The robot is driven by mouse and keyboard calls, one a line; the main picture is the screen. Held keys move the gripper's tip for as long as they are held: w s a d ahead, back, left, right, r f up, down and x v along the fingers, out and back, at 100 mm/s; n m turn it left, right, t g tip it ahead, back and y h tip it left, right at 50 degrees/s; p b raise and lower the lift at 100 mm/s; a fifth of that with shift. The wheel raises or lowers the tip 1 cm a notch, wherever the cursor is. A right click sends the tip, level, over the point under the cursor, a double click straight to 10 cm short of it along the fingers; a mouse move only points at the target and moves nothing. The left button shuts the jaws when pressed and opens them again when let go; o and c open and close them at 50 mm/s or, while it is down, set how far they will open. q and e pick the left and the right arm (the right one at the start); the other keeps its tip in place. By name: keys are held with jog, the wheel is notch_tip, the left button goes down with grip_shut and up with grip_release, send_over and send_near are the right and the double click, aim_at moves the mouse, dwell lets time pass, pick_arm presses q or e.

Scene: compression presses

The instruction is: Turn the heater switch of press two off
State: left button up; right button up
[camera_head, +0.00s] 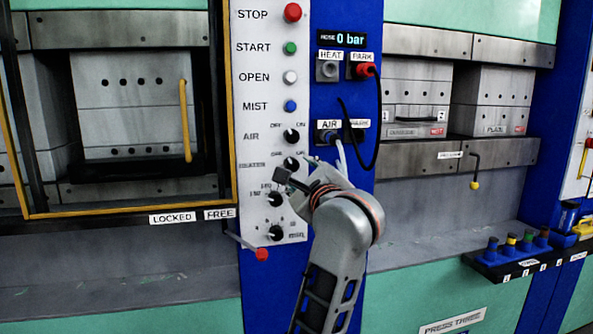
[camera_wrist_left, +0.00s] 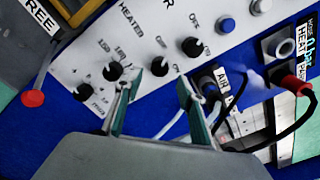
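The heater switch (camera_head: 291,163) is a black round knob on the white control panel (camera_head: 262,100), below the similar AIR knob (camera_head: 291,136). In the left wrist view the heater knob (camera_wrist_left: 160,66) shows just beyond the gap between the fingertips. My left gripper (camera_head: 288,178) is close in front of the panel, partly covering the area by the heater knob. Its fingers (camera_wrist_left: 158,86) are apart with nothing between them. I cannot tell whether they touch the knob, or which way its pointer faces. My right gripper is in neither view.
Two more black dials (camera_head: 275,199) (camera_head: 276,232) sit lower on the panel. Coloured buttons (camera_head: 291,48) line its top. Hoses (camera_head: 376,120) hang from the blue column at the right. A red-tipped lever (camera_head: 261,254) sticks out below the panel.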

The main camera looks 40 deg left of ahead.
pick_arm(q)
jog(key=shift+v, duration=1.5)
jog(key=shift+a, duration=0.1)
